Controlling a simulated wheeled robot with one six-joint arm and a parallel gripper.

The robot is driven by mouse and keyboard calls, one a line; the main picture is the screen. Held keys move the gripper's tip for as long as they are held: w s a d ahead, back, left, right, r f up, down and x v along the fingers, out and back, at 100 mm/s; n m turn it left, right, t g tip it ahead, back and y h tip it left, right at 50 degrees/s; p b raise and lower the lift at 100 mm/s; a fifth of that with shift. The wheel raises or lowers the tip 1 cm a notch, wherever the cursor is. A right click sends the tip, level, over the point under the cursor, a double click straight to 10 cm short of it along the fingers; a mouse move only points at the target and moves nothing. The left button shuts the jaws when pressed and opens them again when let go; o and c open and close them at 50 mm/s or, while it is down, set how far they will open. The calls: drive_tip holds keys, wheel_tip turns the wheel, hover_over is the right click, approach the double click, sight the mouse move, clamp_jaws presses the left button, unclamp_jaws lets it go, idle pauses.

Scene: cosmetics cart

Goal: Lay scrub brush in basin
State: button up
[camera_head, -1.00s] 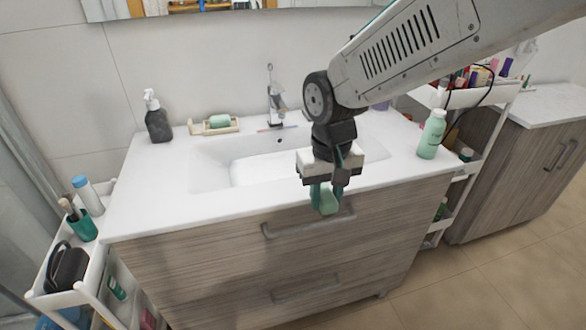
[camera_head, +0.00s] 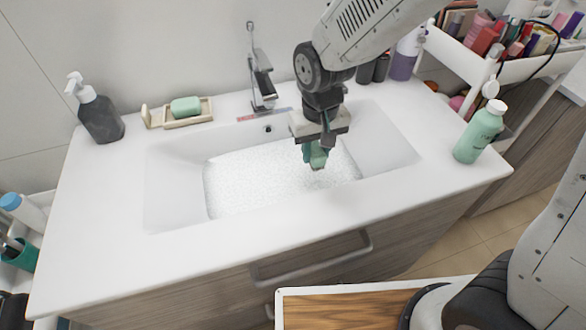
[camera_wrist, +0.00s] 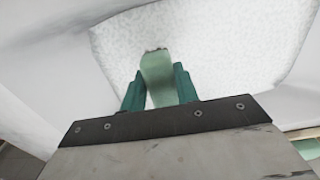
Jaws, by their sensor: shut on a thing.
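My gripper (camera_head: 315,150) is over the right part of the white basin (camera_head: 175,185). Its two teal fingers are shut on a pale green thing, the scrub brush (camera_head: 318,158), which also shows between the fingers in the wrist view (camera_wrist: 158,78). Most of the brush is hidden by the fingers, and its bristles are hard to make out. The basin holds a white, speckled, foamy-looking surface (camera_head: 265,180). In the wrist view this surface (camera_wrist: 230,45) lies beyond the brush. I cannot tell whether the brush touches it.
A faucet (camera_head: 262,85) stands behind the basin. A soap dish (camera_head: 188,118) with green soap and a dark pump bottle (camera_head: 100,118) stand at the left. A green bottle (camera_head: 480,132) stands on the right counter. A cart (camera_head: 490,65) with cosmetics is at the right.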

wheel_tip(320, 180, down, 9)
drive_tip(key=shift+r, duration=0.1)
idle(0.3)
drive_tip(key=o, duration=1.1)
drive_tip(key=shift+c, duration=0.2)
